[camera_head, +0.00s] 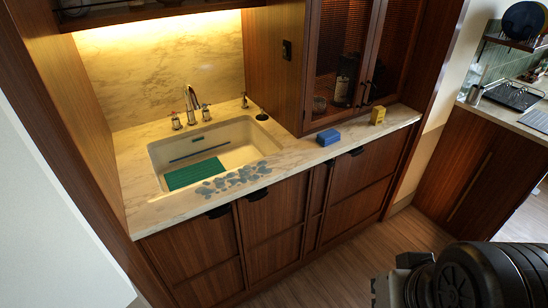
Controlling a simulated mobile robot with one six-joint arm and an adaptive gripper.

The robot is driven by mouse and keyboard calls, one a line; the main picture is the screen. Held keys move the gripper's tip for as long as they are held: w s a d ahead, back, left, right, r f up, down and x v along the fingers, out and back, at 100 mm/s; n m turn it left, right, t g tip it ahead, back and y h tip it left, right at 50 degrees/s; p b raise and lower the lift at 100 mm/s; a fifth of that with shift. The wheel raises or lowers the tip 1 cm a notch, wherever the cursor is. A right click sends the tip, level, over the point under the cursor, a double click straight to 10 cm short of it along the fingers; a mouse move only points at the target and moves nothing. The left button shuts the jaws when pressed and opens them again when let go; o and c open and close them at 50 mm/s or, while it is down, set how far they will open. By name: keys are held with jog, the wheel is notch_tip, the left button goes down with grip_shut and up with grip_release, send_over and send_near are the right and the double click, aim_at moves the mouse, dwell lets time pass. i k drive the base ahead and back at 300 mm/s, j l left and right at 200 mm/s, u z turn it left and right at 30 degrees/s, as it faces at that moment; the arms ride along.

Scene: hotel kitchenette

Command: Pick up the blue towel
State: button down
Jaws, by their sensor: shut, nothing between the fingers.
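A small blue folded block, which looks like the blue towel (328,137), lies on the marble counter to the right of the sink, in front of the glass-door cabinet. It is close to the counter's front edge. Nothing touches it. Only dark, rounded parts of my arm show at the bottom right, well below and to the right of the towel. My gripper's fingers are not in the picture.
A yellow block (378,115) stands to the towel's right. A sink (230,150) with a green mat (195,173) is to the left, with grey-blue pebble shapes (235,178) along its front rim. Glass cabinet doors (340,60) rise behind. Wooden floor (350,275) in front is clear.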

aim_at(330, 136)
jog(key=i+l+u, duration=0.15)
jog(key=i+u, duration=0.35)
jog(key=i+l+u, duration=0.25)
jog(key=u, duration=0.25)
jog(key=i+l, duration=0.25)
jog(key=i+l+u, duration=0.1)
jog(key=i+l, duration=0.15)
jog(key=l, duration=0.2)
jog(key=i+l, duration=0.25)
jog(key=l, duration=0.15)
jog(key=i+l, duration=0.2)
jog(key=l, duration=0.15)
jog(key=i+u, duration=0.05)
